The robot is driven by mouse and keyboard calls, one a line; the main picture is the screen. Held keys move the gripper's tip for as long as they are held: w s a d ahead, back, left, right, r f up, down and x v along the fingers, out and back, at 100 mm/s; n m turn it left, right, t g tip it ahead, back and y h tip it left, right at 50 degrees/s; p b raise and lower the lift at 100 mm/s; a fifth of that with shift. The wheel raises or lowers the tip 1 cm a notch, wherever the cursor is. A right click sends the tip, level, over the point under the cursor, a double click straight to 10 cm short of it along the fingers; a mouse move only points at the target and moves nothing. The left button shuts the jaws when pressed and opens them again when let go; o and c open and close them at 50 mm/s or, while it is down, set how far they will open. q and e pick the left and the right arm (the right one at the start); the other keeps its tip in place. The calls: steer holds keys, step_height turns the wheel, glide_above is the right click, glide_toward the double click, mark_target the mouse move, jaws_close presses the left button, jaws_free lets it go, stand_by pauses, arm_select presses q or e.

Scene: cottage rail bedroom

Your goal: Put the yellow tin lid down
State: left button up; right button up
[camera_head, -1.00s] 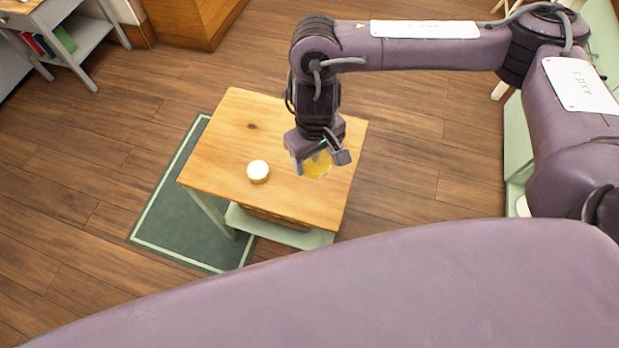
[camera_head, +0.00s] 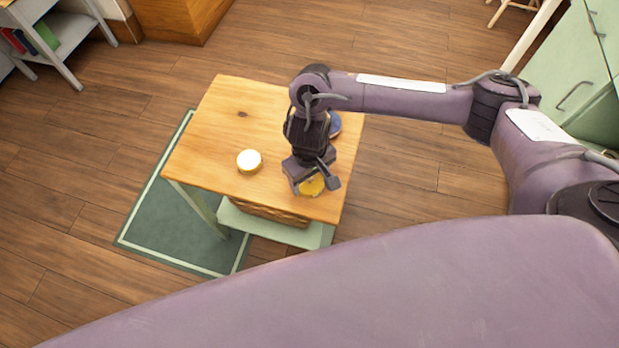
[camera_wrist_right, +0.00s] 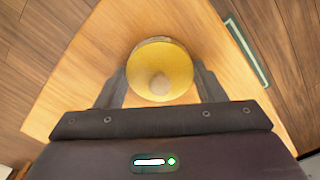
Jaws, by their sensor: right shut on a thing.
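The yellow tin lid (camera_head: 312,186) is held between the fingers of my right gripper (camera_head: 314,187), over the near right part of the small wooden table (camera_head: 215,125). I cannot tell whether the lid touches the table top. My left gripper is not in view.
A round cream-topped tin (camera_head: 249,161) stands on the table, left of the gripper. A blue round thing (camera_head: 335,123) lies behind the gripper, partly hidden. The table's left and far left top is clear. A green rug (camera_head: 180,225) lies below.

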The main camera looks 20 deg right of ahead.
stand_by(0.3)
steer(key=o, duration=1)
steer(key=shift+f, duration=0.1)
steer(key=shift+c, duration=0.2)
